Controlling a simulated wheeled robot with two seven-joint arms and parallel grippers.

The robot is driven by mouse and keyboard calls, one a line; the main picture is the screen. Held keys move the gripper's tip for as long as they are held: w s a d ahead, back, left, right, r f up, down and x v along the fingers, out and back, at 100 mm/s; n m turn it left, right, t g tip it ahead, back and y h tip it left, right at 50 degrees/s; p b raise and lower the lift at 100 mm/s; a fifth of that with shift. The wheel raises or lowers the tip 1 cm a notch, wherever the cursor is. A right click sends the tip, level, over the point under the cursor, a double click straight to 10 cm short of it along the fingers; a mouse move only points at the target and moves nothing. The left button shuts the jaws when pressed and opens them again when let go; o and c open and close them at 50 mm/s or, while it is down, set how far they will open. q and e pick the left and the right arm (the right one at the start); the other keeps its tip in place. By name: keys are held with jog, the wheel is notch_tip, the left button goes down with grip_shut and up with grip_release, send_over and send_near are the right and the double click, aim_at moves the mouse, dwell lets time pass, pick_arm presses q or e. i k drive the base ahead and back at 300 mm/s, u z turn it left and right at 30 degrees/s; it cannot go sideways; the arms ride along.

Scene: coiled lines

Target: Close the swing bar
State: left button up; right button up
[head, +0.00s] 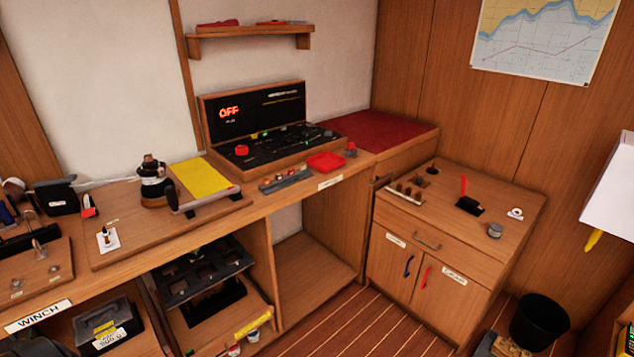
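I cannot tell for certain which part is the swing bar; nothing in view is labelled so. On the right cabinet top, a black block (469,206) carries a red upright lever (463,186). Left of it lies a small wooden rack (405,194) with several pegs. On the left bench, a dark bracket with upright metal pieces (22,241) stands on a wooden board. Neither of my grippers shows in the head view.
A long wooden bench (285,197) holds a dark winch-like drum (154,182), a yellow pad (203,177), an open black panel case (262,150) and a red tray (326,162). A black bin (540,322) stands on the floor at right. The floor (370,325) before the cabinet is clear.

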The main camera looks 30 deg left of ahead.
aim_at(378, 180)
jog(key=u, duration=0.95)
jog(key=i, duration=1.05)
jog(key=z, duration=1.05)
jog(key=i, duration=0.75)
jog(key=u, duration=0.15)
